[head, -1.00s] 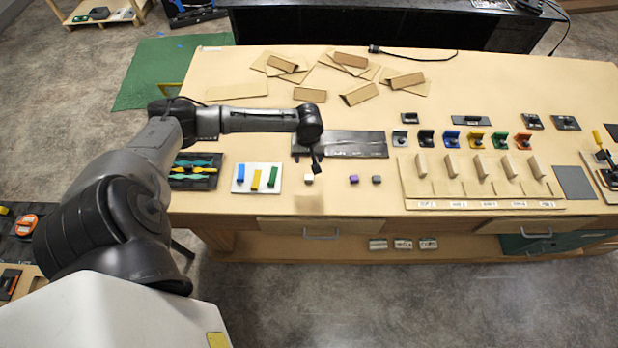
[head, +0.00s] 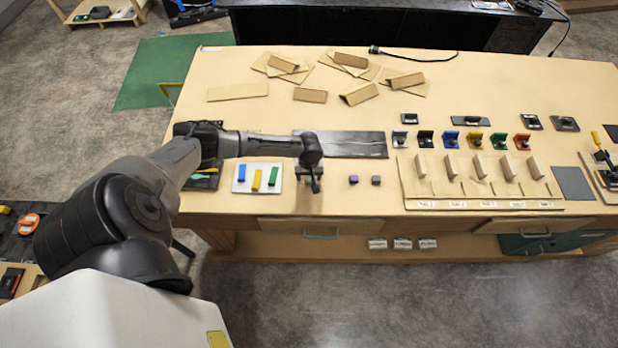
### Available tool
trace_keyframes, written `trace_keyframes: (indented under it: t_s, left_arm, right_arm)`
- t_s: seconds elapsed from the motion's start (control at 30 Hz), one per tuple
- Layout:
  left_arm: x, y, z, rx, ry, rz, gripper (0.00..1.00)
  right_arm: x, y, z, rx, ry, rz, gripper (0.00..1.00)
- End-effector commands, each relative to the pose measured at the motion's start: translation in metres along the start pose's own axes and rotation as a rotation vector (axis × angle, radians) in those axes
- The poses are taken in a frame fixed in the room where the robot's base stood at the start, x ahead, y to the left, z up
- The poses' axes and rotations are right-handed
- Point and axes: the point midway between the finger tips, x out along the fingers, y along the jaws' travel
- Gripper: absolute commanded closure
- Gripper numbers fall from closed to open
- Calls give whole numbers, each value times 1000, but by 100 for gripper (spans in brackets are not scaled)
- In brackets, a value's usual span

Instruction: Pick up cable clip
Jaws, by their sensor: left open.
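A row of small blocks that look like the cable clips lies near the front edge of the table. A purple one (head: 353,180) and a dark grey one (head: 376,181) show to the right of my left gripper. The white one at the left of this row is now hidden behind my left gripper (head: 315,186). My left gripper is open and points down over that spot. I cannot tell whether its fingers are around the white clip or above it. My right gripper is out of view.
A white tray (head: 236,187) with blue, yellow and green blocks stands just left of the gripper. A dark plate (head: 350,144) lies behind it. A wooden rack (head: 425,204) with upright pieces and several coloured brackets are to the right. Cardboard pieces (head: 310,95) lie at the back.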

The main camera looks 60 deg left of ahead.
Motion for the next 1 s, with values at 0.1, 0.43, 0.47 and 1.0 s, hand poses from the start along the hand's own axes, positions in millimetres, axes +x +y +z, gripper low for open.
trace_keyframes:
  t_s: [0.1,0.43,0.47,1.0]
  left_arm:
    - [5,0,0,0,0,1,38]
    - [5,0,0,0,1,1,48]
    - [5,0,0,0,1,1,51]
    - [5,0,0,0,1,1,91]
  right_arm:
    - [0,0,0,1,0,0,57]
    - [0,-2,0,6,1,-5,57]
    - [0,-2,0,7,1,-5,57]
    - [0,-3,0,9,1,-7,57]
